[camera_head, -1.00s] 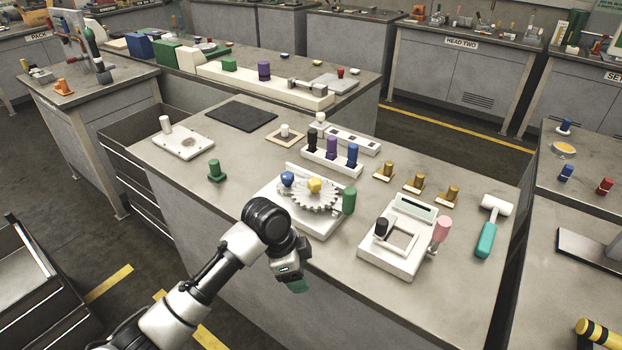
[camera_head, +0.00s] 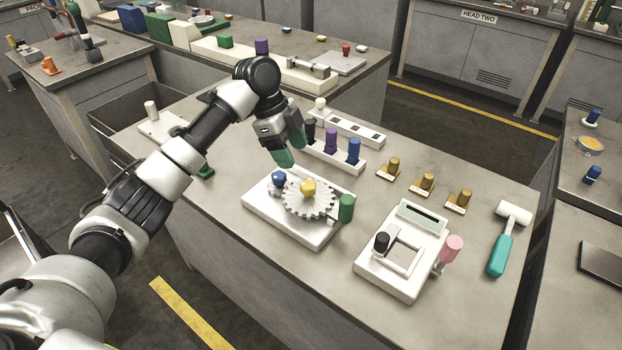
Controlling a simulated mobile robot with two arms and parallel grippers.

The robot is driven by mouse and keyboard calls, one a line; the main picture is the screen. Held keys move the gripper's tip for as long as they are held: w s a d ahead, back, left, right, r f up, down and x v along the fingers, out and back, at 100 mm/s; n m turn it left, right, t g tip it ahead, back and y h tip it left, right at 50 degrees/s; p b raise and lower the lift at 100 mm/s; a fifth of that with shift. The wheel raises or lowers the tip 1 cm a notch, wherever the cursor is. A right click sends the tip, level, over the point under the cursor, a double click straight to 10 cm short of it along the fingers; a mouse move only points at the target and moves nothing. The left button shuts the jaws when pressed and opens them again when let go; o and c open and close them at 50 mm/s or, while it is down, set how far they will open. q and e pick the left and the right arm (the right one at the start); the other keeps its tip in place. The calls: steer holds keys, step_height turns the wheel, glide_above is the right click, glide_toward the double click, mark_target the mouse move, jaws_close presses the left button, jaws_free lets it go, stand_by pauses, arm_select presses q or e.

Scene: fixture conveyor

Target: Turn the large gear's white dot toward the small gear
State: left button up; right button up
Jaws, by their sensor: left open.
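The large grey toothed gear (camera_head: 296,208) lies on a white base plate (camera_head: 277,226) on the near bench, with a yellow knob (camera_head: 309,187) at its middle. A blue knob (camera_head: 279,178) stands at its left, where the small gear seems to be; that gear's teeth are hard to make out. I cannot make out the white dot. A green handle (camera_head: 346,207) stands at the gear's right. My left gripper (camera_head: 289,149) is open, with green fingertips, above and behind the gear set, apart from the knobs. My right gripper is not in view.
A white rack (camera_head: 345,166) with black, purple and blue pegs stands close behind the gear set. A white fixture (camera_head: 388,277) with black and pink knobs is to the right. Several brass pieces (camera_head: 423,183) and a teal-handled mallet (camera_head: 500,252) lie farther right.

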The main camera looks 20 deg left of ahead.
mark_target(308, 184)
arm_select(q)
steer(key=x, duration=0.5)
steer(key=shift+s+r+p, duration=0.1)
steer(key=shift+s+p, duration=0.15)
steer(key=shift+p, duration=0.05)
steer(key=x, duration=0.4)
steer(key=shift+w, duration=0.1)
steer(key=shift+d+f+p, duration=0.2)
steer(key=shift+f+p, duration=0.1)
steer(key=shift+f, duration=0.3)
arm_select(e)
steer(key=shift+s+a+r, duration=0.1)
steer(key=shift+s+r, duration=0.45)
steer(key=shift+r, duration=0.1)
